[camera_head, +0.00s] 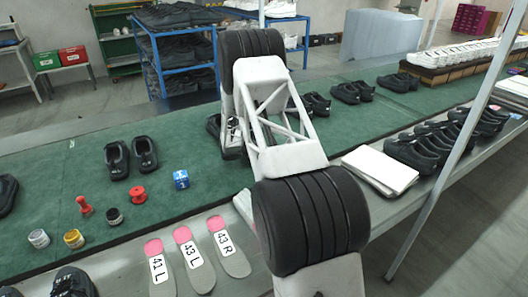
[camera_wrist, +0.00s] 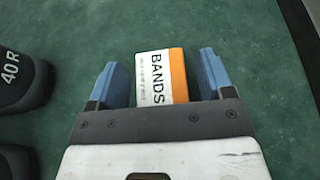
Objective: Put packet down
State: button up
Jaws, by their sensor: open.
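The packet (camera_wrist: 158,72), white with an orange strip and the word BANDS, shows in the wrist view. It appears to lie flat on the green mat, between the two blue fingers of my gripper (camera_wrist: 160,70). The fingers stand apart, with a gap of green on each side of the packet. The packet's near end is hidden behind the gripper's dark crossbar. In the head view my arm covers the middle of the belt, and I cannot make out the packet or the fingertips there.
Black shoes (camera_wrist: 20,80), one marked 40 R, lie left of my gripper in the wrist view. White sheets (camera_head: 380,170) lie right of my arm.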

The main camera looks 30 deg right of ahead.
jog(key=v, duration=1.1)
jog(key=shift+a, duration=0.3)
jog(key=shift+r, duration=0.15)
jog(key=shift+s+a+r, duration=0.1)
jog(key=shift+s+r, duration=0.1)
jog(key=shift+r, duration=0.05)
jog(key=s+a+r+m+g+y, duration=0.1)
jog(key=s+a+r+m+y, duration=0.35)
jog(key=s+r, duration=0.8)
jog(key=s+a+r+m+y, duration=0.2)
jog(key=s+a+r+m, duration=0.4)
jog(key=s+r, duration=0.65)
jog(key=s+a+r+m+t+y, duration=0.1)
jog(key=s+a, duration=0.4)
jog(key=s, duration=0.5)
jog(key=s+a+r+m+t+y, duration=0.1)
jog(key=s+a+r+m+y, duration=0.1)
jog(key=s, duration=0.9)
jog(key=s+a+r+m+t+y, duration=0.1)
jog(key=s+a+m+y, duration=0.3)
jog(key=s+a, duration=0.4)
jog(key=s, duration=0.3)
jog(key=shift+r+m+t, duration=0.3)
jog(key=shift+r+m, duration=0.05)
